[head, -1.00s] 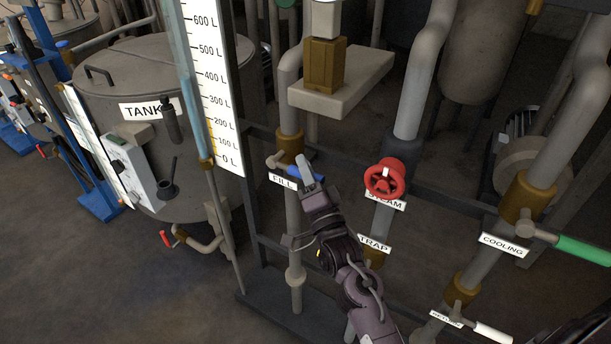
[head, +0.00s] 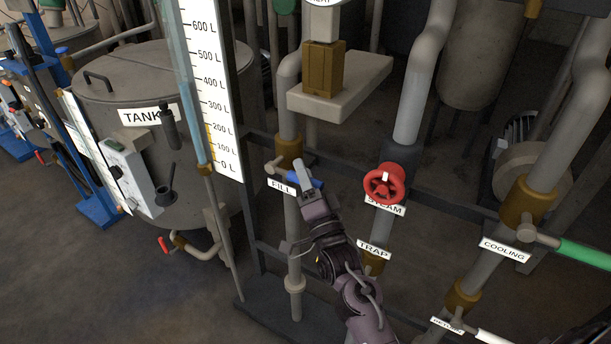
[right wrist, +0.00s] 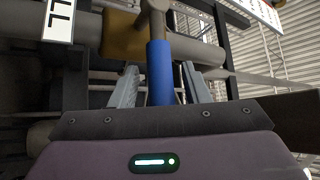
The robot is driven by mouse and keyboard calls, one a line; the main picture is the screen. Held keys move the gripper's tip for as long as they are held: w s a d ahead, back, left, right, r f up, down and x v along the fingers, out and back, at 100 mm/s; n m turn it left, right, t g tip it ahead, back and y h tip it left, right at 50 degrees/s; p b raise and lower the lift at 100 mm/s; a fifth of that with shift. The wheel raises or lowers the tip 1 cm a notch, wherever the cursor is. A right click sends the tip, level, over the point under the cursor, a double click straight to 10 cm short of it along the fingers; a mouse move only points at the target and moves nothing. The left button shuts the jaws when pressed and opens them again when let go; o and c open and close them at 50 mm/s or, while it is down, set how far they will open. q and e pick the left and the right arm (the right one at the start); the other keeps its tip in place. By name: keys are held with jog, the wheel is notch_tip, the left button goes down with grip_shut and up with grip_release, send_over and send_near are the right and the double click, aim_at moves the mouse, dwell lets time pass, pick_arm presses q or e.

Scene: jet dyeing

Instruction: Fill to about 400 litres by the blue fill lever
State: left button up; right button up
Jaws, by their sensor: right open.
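The blue fill lever (head: 317,183) sticks out to the right from the brass valve on the fill pipe, above the FILL label (head: 282,187). My right gripper (head: 303,177) is at the lever and partly covers it in the head view. In the right wrist view the blue lever (right wrist: 160,72) runs between the two fingers (right wrist: 158,88), with a gap visible on each side. The fingers are open. The litre scale (head: 212,90) stands left of the pipe, with a sight tube (head: 188,80) beside it. I cannot clearly tell the liquid level. My left gripper is out of view.
A red steam handwheel (head: 384,184) is close to the right of my right gripper. A green cooling lever (head: 585,251) is further right. The TANK vessel (head: 150,80) stands at the left. A dark frame rail runs behind the pipes.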

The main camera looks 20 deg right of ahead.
jog(key=b+v, duration=0.1)
jog(key=v, duration=0.6)
jog(key=shift+s+f, duration=0.2)
jog(key=shift+s, duration=0.2)
